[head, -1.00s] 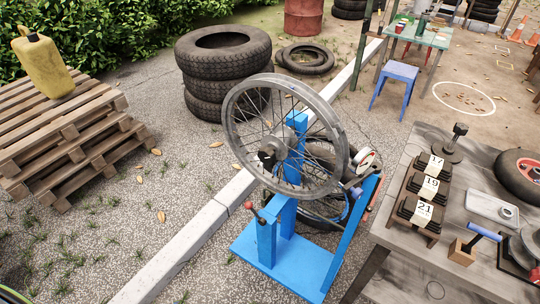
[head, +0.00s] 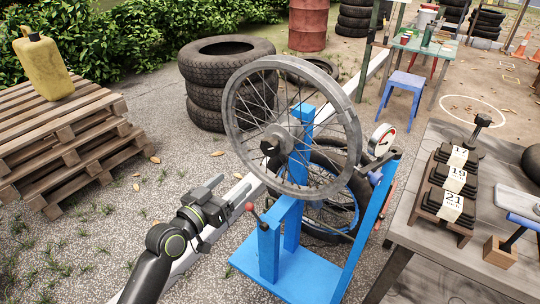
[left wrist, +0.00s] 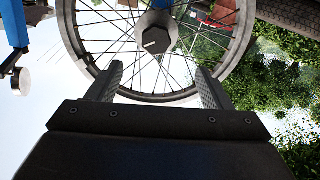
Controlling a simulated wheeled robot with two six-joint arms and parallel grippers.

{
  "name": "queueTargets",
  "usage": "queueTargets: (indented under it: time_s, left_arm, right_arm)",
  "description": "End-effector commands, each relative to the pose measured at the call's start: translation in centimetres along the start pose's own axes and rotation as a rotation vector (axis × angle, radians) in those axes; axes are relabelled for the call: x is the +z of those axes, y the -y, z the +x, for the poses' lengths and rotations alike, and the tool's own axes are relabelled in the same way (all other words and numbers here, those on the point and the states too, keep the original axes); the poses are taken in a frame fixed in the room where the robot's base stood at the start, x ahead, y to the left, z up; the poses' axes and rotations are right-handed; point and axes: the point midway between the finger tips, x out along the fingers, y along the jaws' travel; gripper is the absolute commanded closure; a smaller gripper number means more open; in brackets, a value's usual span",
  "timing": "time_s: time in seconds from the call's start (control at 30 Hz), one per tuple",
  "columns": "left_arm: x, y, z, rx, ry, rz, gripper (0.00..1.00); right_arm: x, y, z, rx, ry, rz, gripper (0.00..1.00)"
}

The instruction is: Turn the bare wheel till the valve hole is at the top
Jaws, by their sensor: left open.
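The bare grey spoked wheel (head: 347,118) is mounted on the blue stand (head: 280,262), with no tyre on it. Its hub (head: 276,139) is at the centre. I cannot make out the valve hole in either view. My left gripper (head: 228,192) is to the lower left of the wheel, apart from it and empty. In the left wrist view the open fingers (left wrist: 158,90) frame the lower part of the rim (left wrist: 160,98), and the hub (left wrist: 156,32) is beyond them. My right gripper is not in view.
A red-knobbed lever (head: 249,207) sticks out of the stand close to my left gripper. A dial gauge (head: 381,139) is on the stand's right side. A workbench (head: 420,215) stands at right, pallets (head: 75,130) at left and stacked tyres (head: 205,115) behind.

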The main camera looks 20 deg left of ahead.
Motion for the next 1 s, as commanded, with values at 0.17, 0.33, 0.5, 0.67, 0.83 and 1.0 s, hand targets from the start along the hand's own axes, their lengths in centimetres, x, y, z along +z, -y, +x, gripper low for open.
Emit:
queueTargets:
  time_s: [0.17,0.33,0.5,0.67,0.83,1.0]
  left_arm:
    - [-0.9,-0.5,0.8,0.015,-0.019,0.003,0.27]
    - [-0.9,-0.6,3.6,0.014,-0.019,0.002,0.27]
    - [-0.9,-0.6,7.2,0.014,-0.018,0.001,0.27]
    - [-0.9,-0.6,10.5,0.014,-0.016,0.001,0.27]
    - [-0.9,-0.6,13.6,0.013,-0.016,0.002,0.27]
    - [-0.9,-0.6,15.9,0.013,-0.015,0.002,0.27]
  right_arm:
    - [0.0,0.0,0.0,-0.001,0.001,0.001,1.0]
    - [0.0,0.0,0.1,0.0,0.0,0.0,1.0]
    - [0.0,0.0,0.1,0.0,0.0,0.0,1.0]
    - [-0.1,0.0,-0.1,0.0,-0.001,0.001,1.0]
    - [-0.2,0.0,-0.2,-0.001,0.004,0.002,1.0]
    - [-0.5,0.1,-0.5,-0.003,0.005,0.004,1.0]
